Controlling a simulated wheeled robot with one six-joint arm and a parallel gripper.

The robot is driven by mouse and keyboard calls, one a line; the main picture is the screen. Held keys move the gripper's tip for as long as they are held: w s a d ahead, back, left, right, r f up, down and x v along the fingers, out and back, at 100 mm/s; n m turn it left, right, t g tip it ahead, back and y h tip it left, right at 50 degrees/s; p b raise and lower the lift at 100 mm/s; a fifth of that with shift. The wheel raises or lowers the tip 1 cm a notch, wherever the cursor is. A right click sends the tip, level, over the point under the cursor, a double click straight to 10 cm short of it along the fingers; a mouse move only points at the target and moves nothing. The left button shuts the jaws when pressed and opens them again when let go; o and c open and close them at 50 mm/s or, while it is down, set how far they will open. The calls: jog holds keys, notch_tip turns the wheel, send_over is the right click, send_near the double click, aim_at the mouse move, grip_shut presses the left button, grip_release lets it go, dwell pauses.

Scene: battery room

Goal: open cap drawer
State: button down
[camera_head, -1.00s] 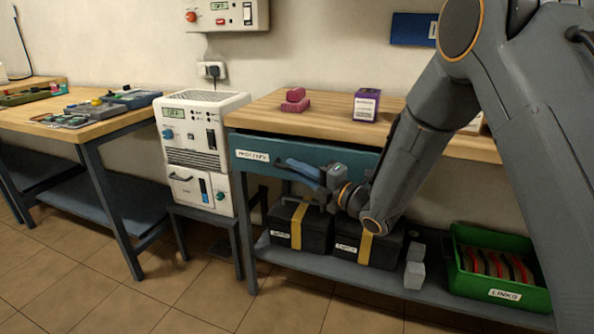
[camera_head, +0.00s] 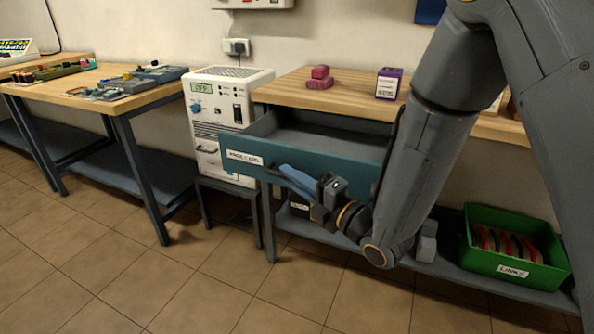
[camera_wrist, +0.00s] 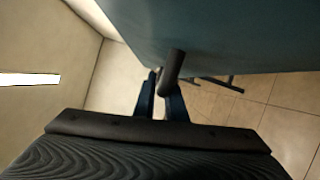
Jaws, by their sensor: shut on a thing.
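The cap drawer (camera_head: 330,165) is a teal drawer with a white label at its front left, under the wooden top of the bench. It stands pulled out, and its grey inside shows in the head view. My gripper (camera_head: 282,172) is at the drawer front, shut on the dark bar handle (camera_wrist: 172,70). In the wrist view the two blue fingers of my gripper (camera_wrist: 161,92) are on either side of the handle, below the teal drawer front (camera_wrist: 220,35). The part of the drawer to the right is hidden behind my arm.
A white charger unit (camera_head: 226,100) stands left of the drawer. A green bin (camera_head: 535,271) sits on the lower shelf at right. The tiled floor in front is clear.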

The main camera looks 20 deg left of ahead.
jog(key=shift+s, duration=0.1)
dwell(0.3)
jog(key=c, duration=1.8)
grip_release()
jog(key=v, duration=0.7)
jog(key=shift+d, duration=0.4)
jog(key=shift+s, duration=0.2)
